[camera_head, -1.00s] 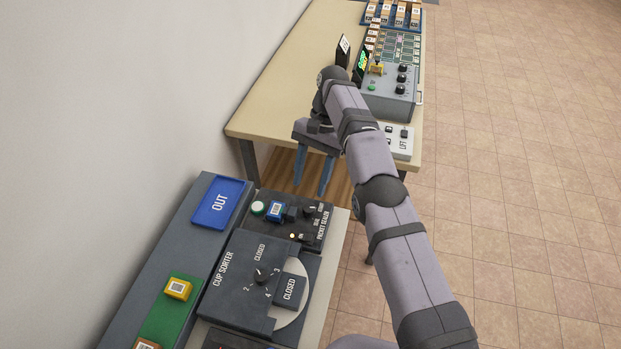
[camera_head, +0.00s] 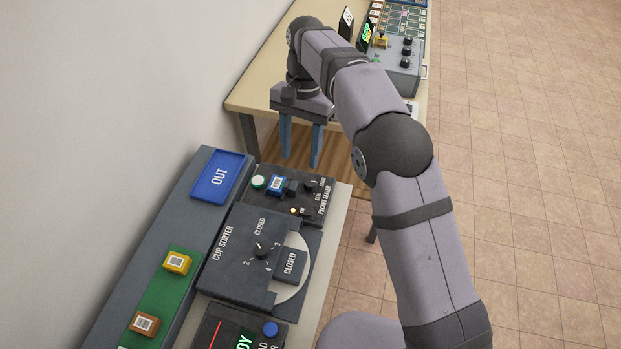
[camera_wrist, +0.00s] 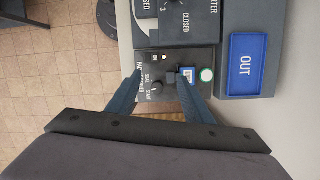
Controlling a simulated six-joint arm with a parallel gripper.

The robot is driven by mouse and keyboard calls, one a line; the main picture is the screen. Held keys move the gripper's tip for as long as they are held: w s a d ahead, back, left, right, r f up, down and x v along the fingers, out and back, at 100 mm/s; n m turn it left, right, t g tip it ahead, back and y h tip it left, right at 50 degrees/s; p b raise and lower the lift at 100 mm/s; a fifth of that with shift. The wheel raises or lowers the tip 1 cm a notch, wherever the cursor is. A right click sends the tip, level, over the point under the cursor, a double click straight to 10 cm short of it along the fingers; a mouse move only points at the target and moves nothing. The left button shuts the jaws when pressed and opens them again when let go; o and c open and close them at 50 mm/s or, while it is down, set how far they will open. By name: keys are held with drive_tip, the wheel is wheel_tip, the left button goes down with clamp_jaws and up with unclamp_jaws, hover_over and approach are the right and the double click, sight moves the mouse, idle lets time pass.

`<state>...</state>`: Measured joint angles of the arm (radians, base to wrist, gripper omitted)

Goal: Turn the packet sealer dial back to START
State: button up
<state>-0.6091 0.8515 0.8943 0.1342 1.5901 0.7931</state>
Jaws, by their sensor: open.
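The packet sealer (camera_head: 297,208) is a dark panel at the far end of the near bench. Its small black dial (camera_head: 311,185) sits by the SEAL and START labels at the panel's right. A blue-framed packet with a code (camera_head: 276,184) sits on the panel beside a pale round green-rimmed button (camera_head: 258,182). My gripper (camera_head: 300,162) is open and empty, pointing down above the panel's far edge. In the wrist view, the dial (camera_wrist: 157,87) shows between the two blue fingers (camera_wrist: 160,82); its exact pointer setting is too small to tell.
The cup sorter (camera_head: 250,255), with its own dial, adjoins the sealer on the near side. A blue OUT tray (camera_head: 219,177) lies to the left. A green strip (camera_head: 160,297) holds coded blocks. A second table (camera_head: 262,90) stands beyond.

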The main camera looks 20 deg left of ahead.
drive_tip(key=t, duration=0.1)
hover_over(310, 182)
drive_tip(key=s+d, duration=0.2)
drive_tip(key=s, duration=0.1)
wheel_tip(310, 182, down, 8)
drive_tip(key=shift+w+a+f+m+t, duration=0.15)
drive_tip(key=shift+w+a+t, duration=0.2)
drive_tip(key=shift+w, duration=0.25)
drive_tip(key=shift+w+a+r+m+t, duration=0.15)
drive_tip(key=shift+w+a+t, duration=0.2)
drive_tip(key=shift+w, duration=0.25)
drive_tip(key=shift+w+a+f, duration=0.1)
drive_tip(key=shift+w+a, duration=0.15)
drive_tip(key=shift+w, duration=0.15)
drive_tip(key=shift+f+p, duration=1.3)
drive_tip(key=shift+f, duration=2.35)
drive_tip(key=shift+c, duration=0.5)
drive_tip(key=c, duration=1)
